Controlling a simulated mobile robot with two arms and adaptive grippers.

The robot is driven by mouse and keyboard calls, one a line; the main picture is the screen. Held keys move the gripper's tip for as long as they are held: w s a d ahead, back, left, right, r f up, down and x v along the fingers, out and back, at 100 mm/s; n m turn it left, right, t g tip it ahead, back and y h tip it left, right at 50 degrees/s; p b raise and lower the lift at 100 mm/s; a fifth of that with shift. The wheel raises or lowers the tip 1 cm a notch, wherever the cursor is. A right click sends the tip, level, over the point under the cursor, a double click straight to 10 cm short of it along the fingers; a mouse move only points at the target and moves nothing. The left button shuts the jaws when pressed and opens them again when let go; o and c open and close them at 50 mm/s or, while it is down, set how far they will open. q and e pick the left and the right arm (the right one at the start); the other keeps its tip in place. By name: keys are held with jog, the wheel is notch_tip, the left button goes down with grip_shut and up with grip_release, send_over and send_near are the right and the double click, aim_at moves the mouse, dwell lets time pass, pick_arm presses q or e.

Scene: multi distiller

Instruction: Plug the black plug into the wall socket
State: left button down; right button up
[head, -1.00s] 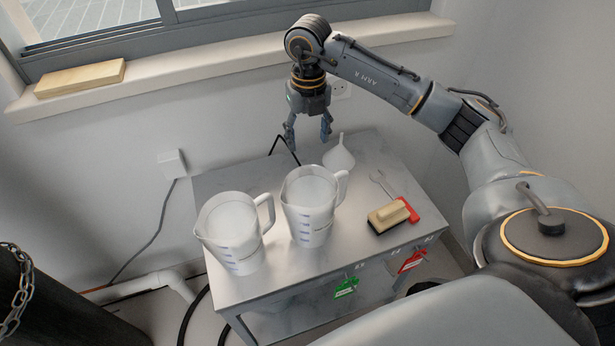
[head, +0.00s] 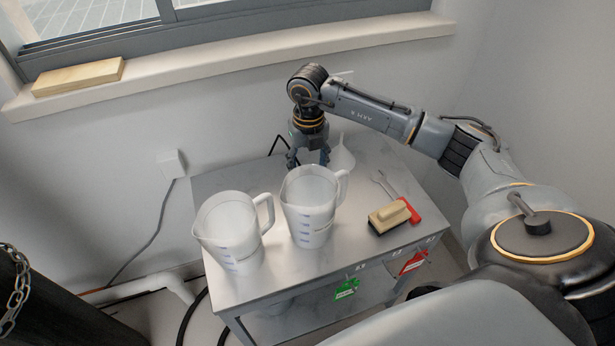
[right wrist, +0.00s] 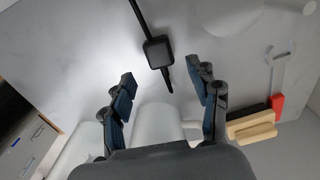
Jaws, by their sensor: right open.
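The black plug (right wrist: 157,52) lies on the grey metal table top in the right wrist view, with its black cable running up from it. In the head view only a bent stretch of black cable (head: 279,144) shows; the plug itself is hidden. My right gripper (head: 308,158) points down, low over the back of the table behind the jugs. Its fingers (right wrist: 162,82) are open, apart on either side of the plug's line, with nothing between them. A pale wall socket (head: 345,74) is mostly hidden behind my right forearm. My left gripper is not in view.
Two white measuring jugs (head: 229,232) (head: 309,207) stand in front of the gripper. A white funnel (head: 342,155) is close at its right. A brush (head: 388,217) and a red-handled tool (head: 414,211) lie farther right. A white wall box (head: 172,163) with a grey cable is at the left.

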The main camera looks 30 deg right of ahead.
notch_tip(320, 180, down, 4)
jog(key=shift+w+d+r, duration=0.1)
jog(key=shift+w+d, duration=0.05)
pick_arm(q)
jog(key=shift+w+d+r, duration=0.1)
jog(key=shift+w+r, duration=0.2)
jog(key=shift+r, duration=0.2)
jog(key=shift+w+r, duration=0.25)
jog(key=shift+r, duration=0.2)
pick_arm(e)
jog(key=shift+c, duration=0.5)
jog(key=c, duration=1.1)
